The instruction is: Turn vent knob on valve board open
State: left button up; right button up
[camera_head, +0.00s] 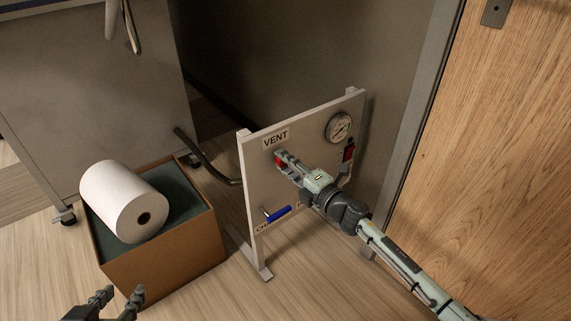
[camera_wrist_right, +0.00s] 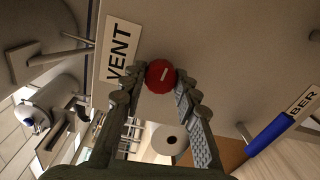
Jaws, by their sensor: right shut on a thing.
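The valve board (camera_head: 257,186) is a pale upright panel on feet, standing on the floor in the head view. The red vent knob (camera_head: 279,160) is on its upper left, below the VENT label (camera_head: 275,139). My right gripper (camera_head: 283,161) reaches the board from the right and is shut on the knob. In the right wrist view the round red knob (camera_wrist_right: 160,75) sits between the two fingertips, with a pale line on its face, beside the VENT label (camera_wrist_right: 122,52). My left gripper (camera_head: 121,298) is at the bottom left, empty, its fingers apart.
The board also carries a gauge (camera_head: 340,127), a second red part (camera_head: 348,153) and a blue lever (camera_head: 278,214). A cardboard box (camera_head: 167,258) with a white paper roll (camera_head: 116,196) stands left of it. A wooden door (camera_head: 500,150) is at the right.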

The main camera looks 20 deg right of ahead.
jog(key=shift+f, duration=0.1)
dwell(0.4)
jog(key=o, duration=1.2)
jog(key=shift+c, duration=0.2)
jog(key=shift+s, duration=0.1)
jog(key=v, duration=1.2)
